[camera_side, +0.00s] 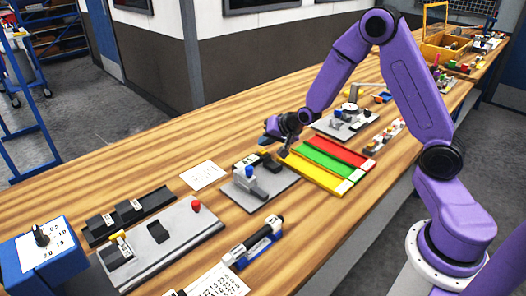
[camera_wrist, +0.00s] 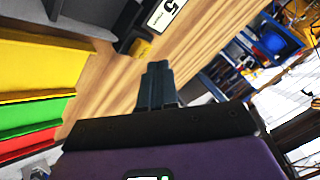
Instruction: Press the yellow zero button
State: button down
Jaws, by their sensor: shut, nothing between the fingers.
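The button itself is too small to make out clearly there.
Red, green and yellow trays (camera_side: 325,160) lie right of the device. A grey plate with a blue-topped fixture (camera_side: 250,180) stands in front of it. A white card (camera_side: 203,175) lies to the left. The wooden table behind my gripper is mostly clear.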

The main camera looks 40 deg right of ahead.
aim_at(266, 152)
jog(key=shift+f, duration=0.15)
jog(key=shift+f, duration=0.3)
jog(key=shift+f, duration=0.45)
dwell(1.2)
jog(key=shift+r, duration=0.9)
jog(key=shift+r, duration=2.5)
jog(key=shift+a, duration=0.1)
